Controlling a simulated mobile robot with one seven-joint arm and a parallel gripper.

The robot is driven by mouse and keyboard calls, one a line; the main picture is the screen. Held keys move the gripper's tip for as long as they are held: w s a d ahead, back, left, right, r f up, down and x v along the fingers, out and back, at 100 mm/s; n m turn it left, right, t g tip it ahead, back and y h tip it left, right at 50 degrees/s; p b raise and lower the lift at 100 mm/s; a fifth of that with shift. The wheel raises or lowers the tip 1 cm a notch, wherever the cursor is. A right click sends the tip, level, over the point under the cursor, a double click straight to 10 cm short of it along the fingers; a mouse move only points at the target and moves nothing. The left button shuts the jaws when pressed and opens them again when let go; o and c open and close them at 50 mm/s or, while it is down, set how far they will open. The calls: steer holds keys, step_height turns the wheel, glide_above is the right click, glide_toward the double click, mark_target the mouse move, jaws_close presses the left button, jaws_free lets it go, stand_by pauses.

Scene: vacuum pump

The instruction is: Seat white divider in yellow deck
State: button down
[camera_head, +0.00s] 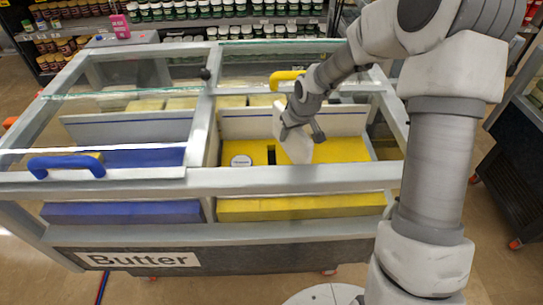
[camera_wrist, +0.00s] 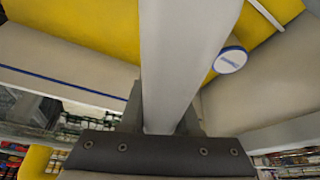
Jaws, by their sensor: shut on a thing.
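My gripper (camera_head: 302,128) is shut on the white divider (camera_head: 297,145), a tilted white panel held above the yellow deck (camera_head: 345,150) in the right bay of the case. The wrist view shows the divider (camera_wrist: 185,60) running up the middle, away from the gripper (camera_wrist: 160,118). The deck also shows there on both sides of it (camera_wrist: 70,25). A dark slot (camera_head: 271,155) in the deck lies just left of the divider in the head view. Whether the divider's lower edge touches the deck cannot be told.
A round white-lidded tub (camera_head: 241,161) sits on the deck left of the slot. A white panel with a blue stripe (camera_head: 240,126) stands behind. The case's grey front rail (camera_head: 300,180) and centre post bound the bay. The left bay has a blue deck (camera_head: 140,158) and blue handle (camera_head: 66,164).

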steer(key=a+f+b, duration=0.2)
steer(key=a+f, duration=0.3)
steer(key=f, duration=0.3)
steer(key=shift+s, duration=0.2)
steer(key=c, duration=0.6)
jaws_free()
steer(key=shift+c, duration=0.2)
steer(key=shift+r, duration=0.1)
steer(key=s+d+r+m+h+p, duration=0.1)
steer(key=s+d+r, duration=0.2)
steer(key=s+r, duration=0.35)
steer(key=s+d+r+h+p, duration=0.1)
steer(key=s+d+r, duration=0.15)
steer(key=r, duration=0.75)
steer(key=s+d+r+m+p, duration=0.1)
steer(key=s+d+r, duration=0.2)
steer(key=s+r, duration=0.35)
steer(key=s+d+r+m, duration=0.1)
steer(key=s+r, duration=0.3)
steer(key=s, duration=0.3)
steer(key=s+d+r+m+t, duration=0.1)
steer(key=s+r, duration=0.2)
steer(key=s, duration=0.4)
steer(key=shift+s+d+r+m, duration=0.3)
steer(key=shift+d+r, duration=0.05)
steer(key=shift+r, duration=0.05)
